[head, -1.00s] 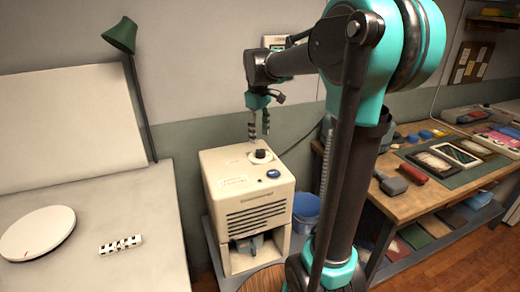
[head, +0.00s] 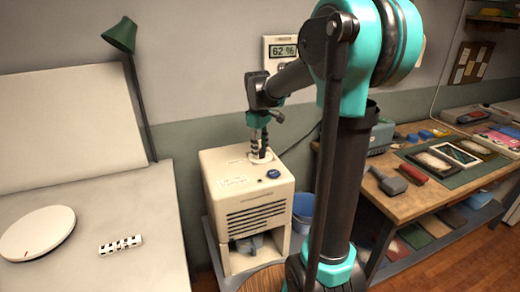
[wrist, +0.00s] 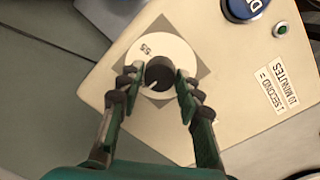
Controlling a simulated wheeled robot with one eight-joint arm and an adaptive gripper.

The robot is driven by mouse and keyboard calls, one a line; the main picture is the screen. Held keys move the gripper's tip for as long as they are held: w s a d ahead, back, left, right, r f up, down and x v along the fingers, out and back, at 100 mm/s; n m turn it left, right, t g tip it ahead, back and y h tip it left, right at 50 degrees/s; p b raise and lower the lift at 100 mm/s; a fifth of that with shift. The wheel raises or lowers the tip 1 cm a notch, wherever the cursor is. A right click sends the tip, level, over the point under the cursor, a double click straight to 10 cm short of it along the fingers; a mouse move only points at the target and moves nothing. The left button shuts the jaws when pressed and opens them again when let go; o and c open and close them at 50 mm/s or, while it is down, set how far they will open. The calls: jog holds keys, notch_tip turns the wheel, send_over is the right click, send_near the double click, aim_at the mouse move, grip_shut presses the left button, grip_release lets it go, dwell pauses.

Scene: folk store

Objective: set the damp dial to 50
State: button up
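The damp dial is a black knob (wrist: 160,72) on a round white plate on top of a cream machine (head: 246,208). In the wrist view the plate carries an upside-down number that looks like 55, and a pale mark on the knob points to the lower left. My gripper (wrist: 159,82) has its fingers apart on either side of the knob, with narrow gaps seeming to show. In the head view my gripper (head: 260,150) points down at the dial and hides most of it.
A wall display (head: 283,51) reads 62 %. A blue button (wrist: 246,8), a small green button (wrist: 281,28) and a label (wrist: 279,90) reading "1 second = 10 minutes" are on the machine's top. A blue bucket (head: 303,208) stands behind it, and a workbench (head: 410,205) is at right.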

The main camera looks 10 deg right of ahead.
jog(key=c, duration=0.6)
jog(key=shift+c, duration=0.2)
jog(key=shift+m, duration=0.4)
jog(key=m, duration=0.4)
jog(key=shift+m, duration=2.5)
jog(key=o, duration=1.2)
jog(key=shift+c, duration=0.2)
